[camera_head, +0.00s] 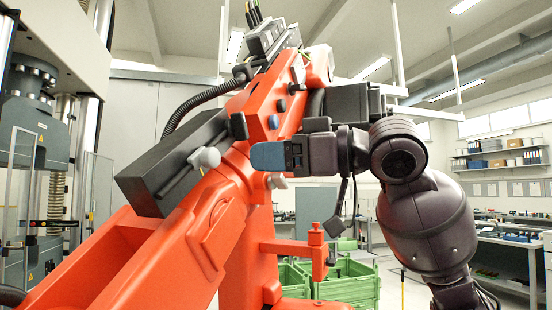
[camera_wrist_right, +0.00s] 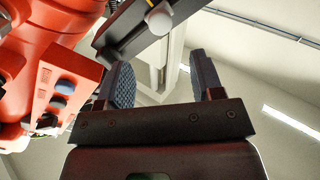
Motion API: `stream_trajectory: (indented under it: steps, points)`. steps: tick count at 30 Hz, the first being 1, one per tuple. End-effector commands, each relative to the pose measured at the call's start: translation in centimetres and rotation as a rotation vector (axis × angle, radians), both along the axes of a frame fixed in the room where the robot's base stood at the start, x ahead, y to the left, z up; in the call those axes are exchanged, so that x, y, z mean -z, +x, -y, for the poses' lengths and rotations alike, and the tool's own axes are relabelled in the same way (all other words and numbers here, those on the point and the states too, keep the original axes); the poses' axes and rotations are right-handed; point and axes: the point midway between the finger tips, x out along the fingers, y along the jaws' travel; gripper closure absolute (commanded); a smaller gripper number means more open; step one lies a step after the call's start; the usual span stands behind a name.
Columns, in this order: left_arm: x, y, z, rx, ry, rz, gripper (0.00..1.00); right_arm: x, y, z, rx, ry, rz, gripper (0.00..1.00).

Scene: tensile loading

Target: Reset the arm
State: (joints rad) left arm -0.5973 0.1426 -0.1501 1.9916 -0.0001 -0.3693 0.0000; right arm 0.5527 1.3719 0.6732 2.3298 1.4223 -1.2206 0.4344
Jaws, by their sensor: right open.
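A large orange arm (camera_head: 190,225) with black boxes and grey knobs fills the middle of the head view, rising from lower left to the top centre. My right gripper (camera_head: 268,156) points left in front of it, its blue fingertip overlapping the orange body in the picture; I cannot tell if they touch. In the right wrist view my right gripper (camera_wrist_right: 163,82) has two fingers wide apart with nothing between them. The orange arm (camera_wrist_right: 50,90) lies to the left there. My left gripper is not in view.
A testing machine (camera_head: 35,125) with steel columns stands at the left. Green crates (camera_head: 345,285) sit on the floor behind the orange arm. A workbench (camera_head: 515,255) and shelves (camera_head: 500,160) are at the right. Open air lies above my right arm.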

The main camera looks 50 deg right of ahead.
Motion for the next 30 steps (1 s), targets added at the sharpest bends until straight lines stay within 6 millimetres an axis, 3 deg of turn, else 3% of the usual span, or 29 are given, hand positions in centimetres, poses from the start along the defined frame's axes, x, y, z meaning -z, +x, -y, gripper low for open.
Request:
stream_trajectory:
  steps: [22, 26, 30]
  points:
    - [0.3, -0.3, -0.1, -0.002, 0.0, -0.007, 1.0, 0.6, 0.3, 0.3, 0.006, 0.002, -0.012, 0.39]
    - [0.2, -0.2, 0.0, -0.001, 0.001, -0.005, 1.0, 3.9, 2.8, 1.3, 0.041, 0.008, -0.07, 0.39]
    - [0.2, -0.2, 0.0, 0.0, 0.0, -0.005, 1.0, 10.9, 6.7, 3.1, 0.107, 0.009, -0.18, 0.39]
